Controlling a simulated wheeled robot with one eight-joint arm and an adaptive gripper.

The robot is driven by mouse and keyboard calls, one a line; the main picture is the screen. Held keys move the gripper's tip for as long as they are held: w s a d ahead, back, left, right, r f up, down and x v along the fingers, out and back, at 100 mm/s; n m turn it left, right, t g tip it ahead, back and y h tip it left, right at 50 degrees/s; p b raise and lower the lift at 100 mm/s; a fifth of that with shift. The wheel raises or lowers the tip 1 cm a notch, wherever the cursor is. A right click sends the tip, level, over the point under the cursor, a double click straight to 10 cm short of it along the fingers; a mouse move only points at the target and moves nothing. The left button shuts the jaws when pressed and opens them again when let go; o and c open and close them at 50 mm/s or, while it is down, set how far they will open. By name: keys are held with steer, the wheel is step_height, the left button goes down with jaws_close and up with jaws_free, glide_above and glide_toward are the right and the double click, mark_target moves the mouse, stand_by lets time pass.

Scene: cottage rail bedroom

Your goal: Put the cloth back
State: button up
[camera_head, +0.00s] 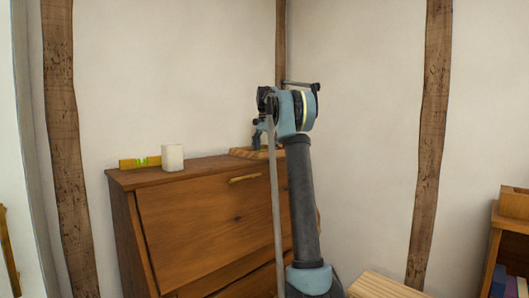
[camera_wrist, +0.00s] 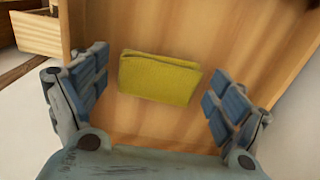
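A folded yellow cloth (camera_wrist: 160,78) lies on a light wooden surface (camera_wrist: 125,115) in the wrist view. My gripper (camera_wrist: 160,95) is open, one finger to each side of the cloth, with a visible gap between it and both fingers. I cannot tell how high the fingertips are above the surface. In the head view my arm reaches up in front of a brown wooden cabinet. The gripper there is mostly hidden behind the arm's wrist, and I cannot make out the cloth.
On the cabinet (camera_head: 205,225) stand a yellow spirit level (camera_head: 140,162) and a white block-like object (camera_head: 172,158). A wooden board (camera_head: 243,153) lies near my wrist. A wooden shelf unit (camera_head: 510,238) is at right. A wooden box-like part (camera_wrist: 36,34) shows upper left in the wrist view.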

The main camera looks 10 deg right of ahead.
stand_by(0.3)
step_height(320, 180, up, 12)
stand_by(0.7)
steer(key=shift+w, duration=0.1)
